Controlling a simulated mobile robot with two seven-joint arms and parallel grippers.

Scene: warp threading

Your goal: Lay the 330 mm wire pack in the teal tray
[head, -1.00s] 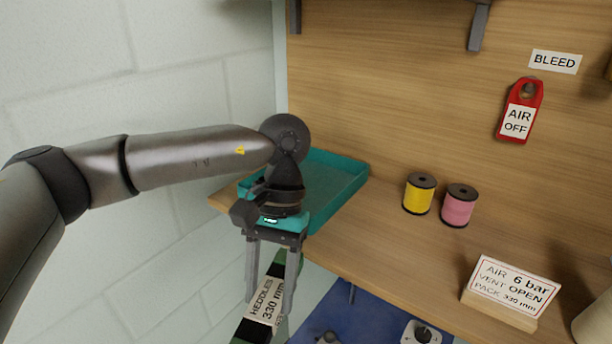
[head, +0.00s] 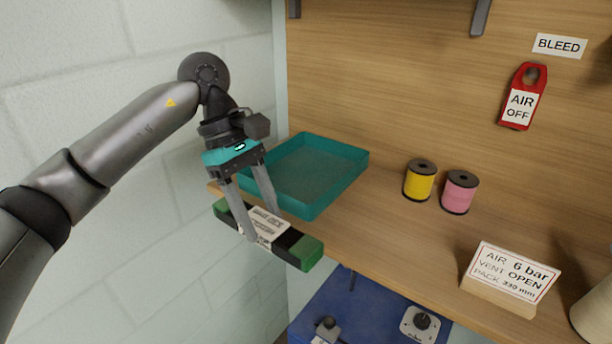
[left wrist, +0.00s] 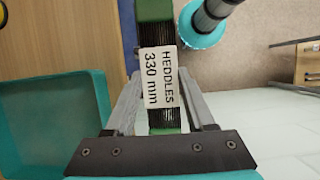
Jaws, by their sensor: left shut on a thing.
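The 330 mm wire pack (head: 290,243) is a dark bar with green ends and a white label. My left gripper (head: 262,225) is shut on it near the label and holds it in the air, in front of the shelf edge. In the left wrist view the pack (left wrist: 156,65) runs up between the fingers of the gripper (left wrist: 160,112), and its label reads HEDDLES 330 mm. The teal tray (head: 318,212) sits on the left end of the wooden shelf, behind the pack, and looks empty. The tray (left wrist: 52,90) also shows at the left in the wrist view. My right gripper is not in view.
A yellow spool (head: 419,181) and a pink spool (head: 459,192) stand right of the tray. A sign block (head: 508,278) stands at the shelf front. A red AIR OFF tag (head: 521,98) hangs on the back board. A pale wall is at the left.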

